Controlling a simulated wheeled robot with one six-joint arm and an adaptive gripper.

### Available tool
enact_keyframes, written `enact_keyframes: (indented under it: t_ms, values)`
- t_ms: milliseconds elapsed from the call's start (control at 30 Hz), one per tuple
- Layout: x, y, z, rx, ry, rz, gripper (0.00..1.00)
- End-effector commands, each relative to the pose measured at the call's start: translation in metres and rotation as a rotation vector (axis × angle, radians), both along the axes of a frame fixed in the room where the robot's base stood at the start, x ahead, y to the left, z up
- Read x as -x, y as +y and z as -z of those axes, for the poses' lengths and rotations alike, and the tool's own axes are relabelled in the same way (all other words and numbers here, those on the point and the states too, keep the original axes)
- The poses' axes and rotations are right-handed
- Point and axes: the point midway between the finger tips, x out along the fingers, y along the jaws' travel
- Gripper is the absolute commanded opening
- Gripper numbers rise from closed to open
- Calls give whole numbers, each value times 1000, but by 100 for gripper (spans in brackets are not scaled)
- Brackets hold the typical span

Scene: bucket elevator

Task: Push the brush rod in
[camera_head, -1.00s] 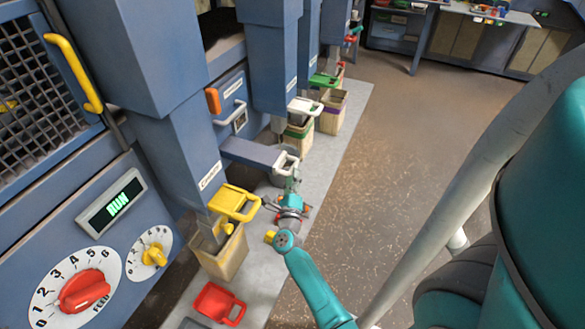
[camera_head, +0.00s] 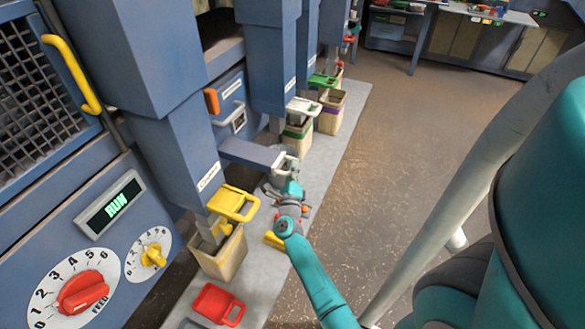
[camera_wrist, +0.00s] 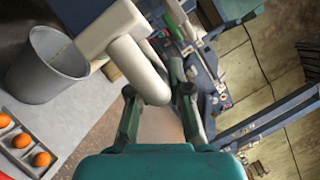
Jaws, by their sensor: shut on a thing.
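The brush rod's pale handle (camera_wrist: 138,68) fills the upper middle of the wrist view, a thick rounded bar on a wider pale piece. My gripper (camera_wrist: 157,95) has one finger on each side of the bar and is shut on it. In the head view, my gripper (camera_head: 289,178) is at the outer end of a blue-grey arm-like housing (camera_head: 250,152) that sticks out from the machine. The handle (camera_head: 284,166) shows only partly there, and my gripper hides the contact.
A grey bucket (camera_wrist: 45,68) and a tray with orange balls (camera_wrist: 24,143) are left in the wrist view. A yellow-handled gate (camera_head: 232,203) above a bin (camera_head: 222,255) stands near my forearm. A red scoop-like item (camera_head: 218,304) lies nearby. The floor (camera_head: 400,150) at right is clear.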

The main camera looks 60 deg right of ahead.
Motion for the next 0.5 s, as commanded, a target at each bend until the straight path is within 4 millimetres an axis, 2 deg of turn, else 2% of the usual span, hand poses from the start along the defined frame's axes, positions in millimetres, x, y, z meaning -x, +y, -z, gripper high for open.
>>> enact_keyframes:
  t_ms: [167, 267, 367, 500]
  values:
    - [-2, 0, 0, 0, -1, 0, 0]
    - [-10, 1, -1, 0, -2, -2, 0]
    - [-26, 2, -1, 0, -1, -3, 0]
    - [-60, 5, -1, -1, -2, -5, 0]
